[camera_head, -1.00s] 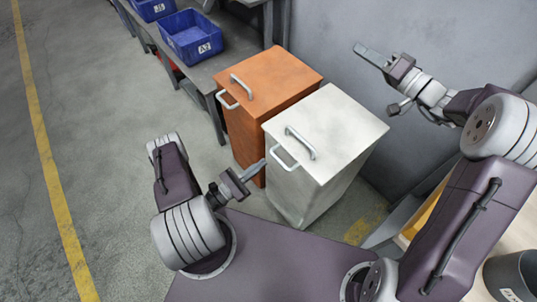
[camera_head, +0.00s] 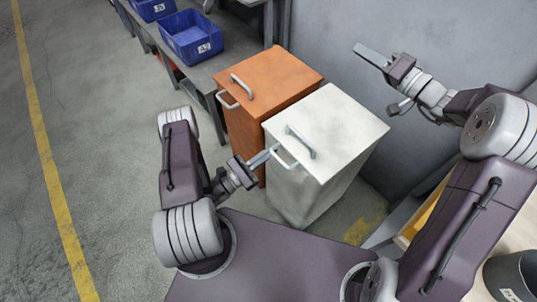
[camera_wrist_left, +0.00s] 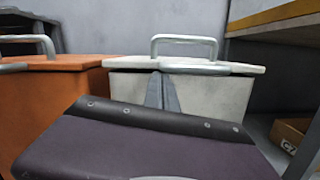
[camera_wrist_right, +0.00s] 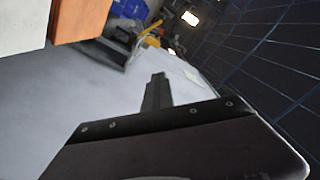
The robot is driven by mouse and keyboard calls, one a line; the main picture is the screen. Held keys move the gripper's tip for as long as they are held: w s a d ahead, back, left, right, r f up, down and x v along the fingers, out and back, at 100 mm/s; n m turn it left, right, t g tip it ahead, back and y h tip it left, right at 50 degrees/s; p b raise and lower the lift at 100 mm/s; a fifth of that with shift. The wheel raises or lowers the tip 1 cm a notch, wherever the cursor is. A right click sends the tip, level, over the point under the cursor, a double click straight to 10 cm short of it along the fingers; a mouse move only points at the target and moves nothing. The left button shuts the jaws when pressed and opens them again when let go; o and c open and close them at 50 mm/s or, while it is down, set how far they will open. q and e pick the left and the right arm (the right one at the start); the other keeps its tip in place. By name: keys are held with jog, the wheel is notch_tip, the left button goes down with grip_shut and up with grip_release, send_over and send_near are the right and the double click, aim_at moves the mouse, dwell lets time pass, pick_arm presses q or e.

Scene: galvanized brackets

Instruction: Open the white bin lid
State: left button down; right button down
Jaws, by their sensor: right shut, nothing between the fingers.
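The white bin (camera_head: 325,190) stands upright with its lid (camera_head: 345,130) down and closed. A grey bar handle (camera_head: 300,141) is on top of the lid, and a front handle (camera_head: 285,158) sticks out from the lid's near-left edge. My left gripper (camera_head: 272,151) is at the left end of the front handle. In the left wrist view its fingertips (camera_wrist_left: 161,74) reach up to the handle bar (camera_wrist_left: 205,70); whether they touch it or are closed on it is not clear. My right gripper (camera_head: 372,55) is shut and empty, raised near the grey wall, away from the bin.
An orange bin (camera_head: 245,135) with a similar lid and handles stands right beside the white bin. Behind it a grey bench (camera_head: 215,70) holds blue crates (camera_head: 190,37). A grey wall (camera_head: 350,40) rises behind the bins. The floor at left is free.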

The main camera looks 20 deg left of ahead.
pick_arm(q)
jog(key=shift+r+g, duration=0.3)
jog(key=shift+r, duration=0.35)
pick_arm(e)
jog(key=c, duration=1.5)
grip_release()
jog(key=shift+o, duration=0.2)
jog(key=shift+d, duration=0.1)
